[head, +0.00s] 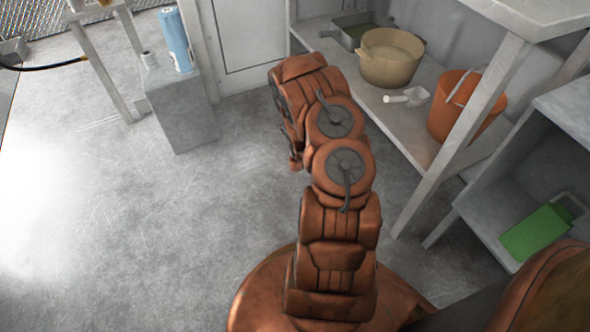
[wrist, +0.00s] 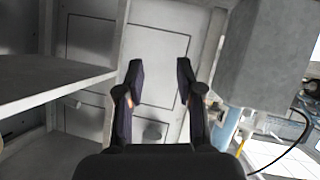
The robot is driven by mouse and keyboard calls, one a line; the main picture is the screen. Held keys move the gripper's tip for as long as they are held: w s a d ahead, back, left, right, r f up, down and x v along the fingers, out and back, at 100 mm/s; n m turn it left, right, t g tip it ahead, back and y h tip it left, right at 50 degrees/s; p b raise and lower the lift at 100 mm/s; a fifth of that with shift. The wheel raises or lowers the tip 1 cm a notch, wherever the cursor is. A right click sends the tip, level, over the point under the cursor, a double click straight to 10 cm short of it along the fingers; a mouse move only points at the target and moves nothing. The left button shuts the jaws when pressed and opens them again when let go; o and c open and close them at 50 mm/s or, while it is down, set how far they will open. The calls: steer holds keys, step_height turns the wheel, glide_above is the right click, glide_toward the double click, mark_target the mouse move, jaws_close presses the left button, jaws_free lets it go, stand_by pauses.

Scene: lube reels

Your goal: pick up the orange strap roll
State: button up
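I do not make out an orange strap roll in either view. My gripper (wrist: 158,82) shows in the wrist view with its two dark fingers spread apart and nothing between them. Behind the fingers is a pale panelled surface. In the head view my orange arm reaches up the middle of the picture over the floor, and its fingers cannot be made out there.
At right, a shelf holds a tan pot (head: 390,62), a grey tray (head: 348,36), a white scoop (head: 408,97) and an orange bucket (head: 468,108). A green box (head: 535,232) lies lower right. A blue bottle (head: 175,40) tops a grey block (head: 181,115). Left floor is clear.

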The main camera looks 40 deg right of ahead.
mark_target(291, 161)
steer(key=s+a+f+m+t+h+b, duration=0.1)
steer(key=s+a+f+m+t+b, duration=0.15)
steer(key=f+b, duration=0.45)
steer(key=s+a+f+m+t+h+b, duration=0.1)
steer(key=s+f+t+h+b, duration=0.15)
steer(key=f, duration=0.85)
steer(key=shift+n+y, duration=0.25)
steer(key=shift+y, duration=0.1)
steer(key=b+x, duration=0.1)
steer(key=x, duration=0.1)
steer(key=b+x, duration=0.1)
steer(key=x, duration=0.1)
steer(key=d+b+x, duration=0.1)
steer(key=b+x, duration=0.1)
steer(key=x, duration=0.1)
steer(key=shift+s+d+f, duration=0.1)
steer(key=shift+s+f, duration=0.2)
steer(key=shift+f, duration=0.05)
steer(key=shift+w+d+r, duration=0.1)
steer(key=shift+w+d, duration=0.1)
steer(key=shift+w, duration=0.15)
jaws_close()
